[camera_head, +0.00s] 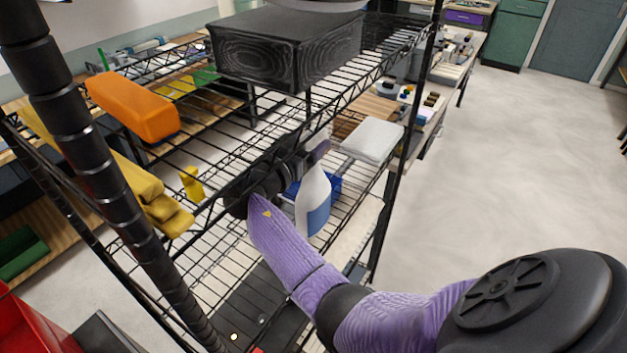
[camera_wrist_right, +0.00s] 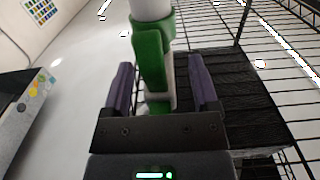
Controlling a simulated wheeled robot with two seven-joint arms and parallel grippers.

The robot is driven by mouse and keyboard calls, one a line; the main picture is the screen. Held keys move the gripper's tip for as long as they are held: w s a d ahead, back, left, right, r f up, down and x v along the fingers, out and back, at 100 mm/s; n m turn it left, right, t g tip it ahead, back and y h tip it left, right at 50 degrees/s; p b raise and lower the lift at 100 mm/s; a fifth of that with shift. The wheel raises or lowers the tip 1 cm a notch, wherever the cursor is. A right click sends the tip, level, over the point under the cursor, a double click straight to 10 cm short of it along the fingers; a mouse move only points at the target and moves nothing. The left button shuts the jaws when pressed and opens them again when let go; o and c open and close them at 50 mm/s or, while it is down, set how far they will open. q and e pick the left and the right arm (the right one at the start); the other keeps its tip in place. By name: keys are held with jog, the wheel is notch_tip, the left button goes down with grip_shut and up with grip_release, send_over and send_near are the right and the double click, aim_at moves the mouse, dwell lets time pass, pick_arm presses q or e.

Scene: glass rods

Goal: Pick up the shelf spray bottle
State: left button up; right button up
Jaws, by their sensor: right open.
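A white spray bottle (camera_head: 313,198) with a blue label stands upright on the middle wire shelf in the head view. My right arm reaches in from the right, and my right gripper (camera_head: 318,150) is just above and behind the bottle, partly hidden by the wires. In the right wrist view the right gripper (camera_wrist_right: 158,90) is open, its two purple fingers apart. A green and white object (camera_wrist_right: 152,55) shows between and beyond the fingers; I cannot tell if it is part of the bottle. My left gripper is not in view.
The wire shelf (camera_head: 215,120) has black posts close around the arm. A black box (camera_head: 285,50) and an orange block (camera_head: 133,105) are on the upper level. A yellow folded thing (camera_head: 150,200) is left of the arm, a white case (camera_head: 372,139) right. Open floor lies at right.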

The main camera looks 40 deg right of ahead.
jog(key=shift+d, duration=0.25)
jog(key=shift+a, duration=0.1)
jog(key=shift+c, duration=0.3)
grip_shut()
dwell(0.9)
